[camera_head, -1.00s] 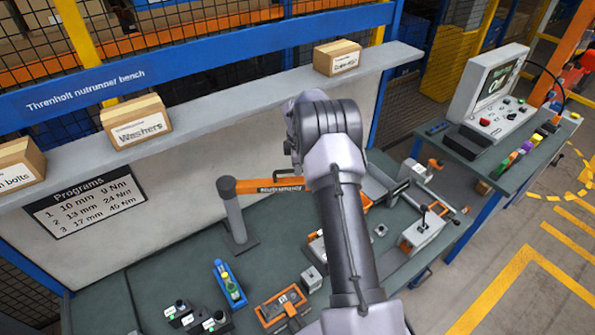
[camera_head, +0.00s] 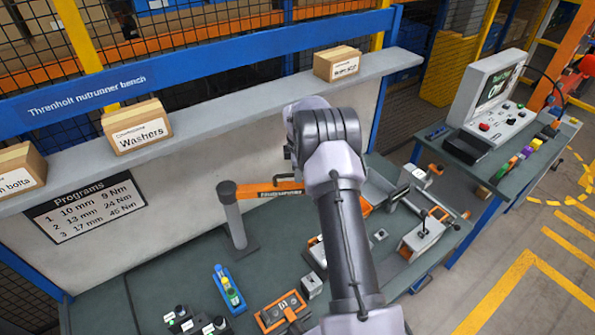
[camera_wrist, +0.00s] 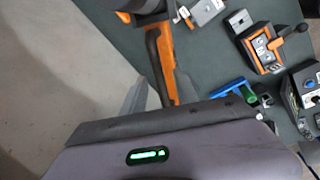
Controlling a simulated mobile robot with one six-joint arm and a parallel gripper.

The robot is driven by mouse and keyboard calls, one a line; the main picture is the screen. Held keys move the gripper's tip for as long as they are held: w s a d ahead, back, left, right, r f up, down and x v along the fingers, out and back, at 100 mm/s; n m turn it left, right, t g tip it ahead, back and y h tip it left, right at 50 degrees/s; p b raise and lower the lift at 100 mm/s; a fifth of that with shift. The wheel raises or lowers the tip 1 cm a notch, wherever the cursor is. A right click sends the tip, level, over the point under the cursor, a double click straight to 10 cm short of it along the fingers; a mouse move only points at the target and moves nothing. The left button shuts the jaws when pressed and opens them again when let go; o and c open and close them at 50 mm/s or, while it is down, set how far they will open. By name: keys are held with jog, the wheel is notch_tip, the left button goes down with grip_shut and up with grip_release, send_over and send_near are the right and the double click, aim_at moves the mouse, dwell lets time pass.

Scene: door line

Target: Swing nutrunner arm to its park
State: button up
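The nutrunner arm is an orange beam (camera_head: 275,188) on a grey upright post (camera_head: 234,218) at the back of the bench. In the head view it reaches right from the post until my forearm hides its far part. In the wrist view the beam (camera_wrist: 163,60) runs up to a dark, round body with an orange ring (camera_wrist: 143,12). My gripper (camera_wrist: 160,90) has its two grey fingers apart, one on each side of the beam. A dark gap shows beside the left finger; contact on the right is unclear. In the head view, my gripper is hidden.
A blue tray (camera_head: 228,290) and an orange fixture (camera_head: 282,310) lie on the bench front. A grey clamp fixture (camera_head: 425,232) stands to the right. A shelf (camera_head: 225,105) with boxes runs above the back panel. A control console (camera_head: 492,97) stands on the side table at right.

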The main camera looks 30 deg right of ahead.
jog(key=s+a+r+b, duration=0.1)
jog(key=s+r, duration=0.2)
jog(key=r, duration=1.4)
jog(key=shift+a, duration=0.35)
jog(key=shift+f+b, duration=0.1)
jog(key=shift+b, duration=0.2)
jog(key=s+a+f+m+t+b, duration=0.1)
jog(key=s+a+f+m+b, duration=0.1)
jog(key=s+a+b, duration=0.35)
jog(key=s+a+f+m+y+b, duration=0.1)
jog(key=s+a+f+m+b, duration=0.15)
jog(key=a+b, duration=0.5)
jog(key=s+a+f+m+t+b, duration=0.1)
jog(key=s+a+f+m+b, duration=0.15)
jog(key=a+b, duration=0.4)
jog(key=s+a+f+m+t+y+b, duration=0.1)
jog(key=s+a+f+m+b, duration=0.4)
jog(key=s+f+b, duration=0.3)
jog(key=s+a+f+m+y+b, duration=0.1)
jog(key=s+a+f+m+b, duration=0.3)
jog(key=s+a+f+b, duration=0.3)
jog(key=s+f, duration=0.3)
jog(key=s, duration=0.3)
jog(key=shift+s+f+m+t+b, duration=0.35)
jog(key=shift+s+f+m+t, duration=0.05)
